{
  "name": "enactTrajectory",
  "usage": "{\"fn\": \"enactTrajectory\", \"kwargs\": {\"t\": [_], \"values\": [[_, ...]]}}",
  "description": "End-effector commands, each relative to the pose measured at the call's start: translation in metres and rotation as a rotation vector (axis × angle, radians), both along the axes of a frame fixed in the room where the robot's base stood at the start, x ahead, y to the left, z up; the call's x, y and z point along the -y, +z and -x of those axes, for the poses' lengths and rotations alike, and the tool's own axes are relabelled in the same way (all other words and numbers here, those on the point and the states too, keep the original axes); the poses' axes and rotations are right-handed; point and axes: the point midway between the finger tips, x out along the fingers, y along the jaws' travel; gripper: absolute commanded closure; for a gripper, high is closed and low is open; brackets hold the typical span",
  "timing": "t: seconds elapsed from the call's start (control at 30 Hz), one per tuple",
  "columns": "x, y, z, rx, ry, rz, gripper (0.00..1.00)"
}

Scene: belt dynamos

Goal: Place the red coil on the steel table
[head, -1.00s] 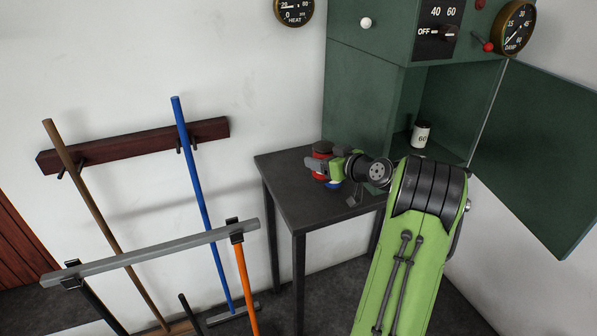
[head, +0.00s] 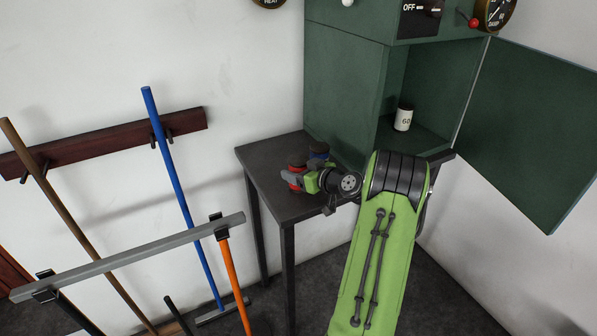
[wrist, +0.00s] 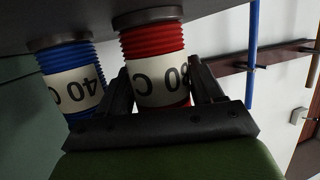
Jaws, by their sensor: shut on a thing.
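The red coil (wrist: 153,65) is upright between the two fingers of my gripper (wrist: 158,93) in the wrist view, which is upside down. My gripper is shut on its pale label band. In the head view the red coil (head: 296,163) is at the steel table (head: 262,160), partly hidden by my gripper (head: 297,180). Its dark end cap is at or very near the tabletop; I cannot tell whether it touches. A blue coil (wrist: 66,75) with a pale label stands beside it on the table, and it shows just behind in the head view (head: 319,150).
A green cabinet (head: 345,90) stands behind the table, with its door (head: 530,130) open and a white jar (head: 403,117) inside. A rail (head: 130,257) with long-handled tools stands at left front. The table's left part is bare.

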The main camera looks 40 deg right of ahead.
Motion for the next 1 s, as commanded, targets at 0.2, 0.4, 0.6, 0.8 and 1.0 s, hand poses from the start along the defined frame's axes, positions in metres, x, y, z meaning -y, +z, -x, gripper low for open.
{"fn": "enactTrajectory", "kwargs": {"t": [0.2,0.4,0.6,0.8,1.0], "values": [[0.0,-0.002,0.0,0.0,0.001,0.0,0.22],[0.0,-0.001,0.0,0.0,0.001,0.0,0.08],[0.0,0.001,0.0,0.0,0.001,0.0,0.08],[0.001,0.013,0.039,-0.001,-0.006,0.0,0.08],[-0.001,0.029,0.089,0.001,-0.004,-0.001,0.08]]}}
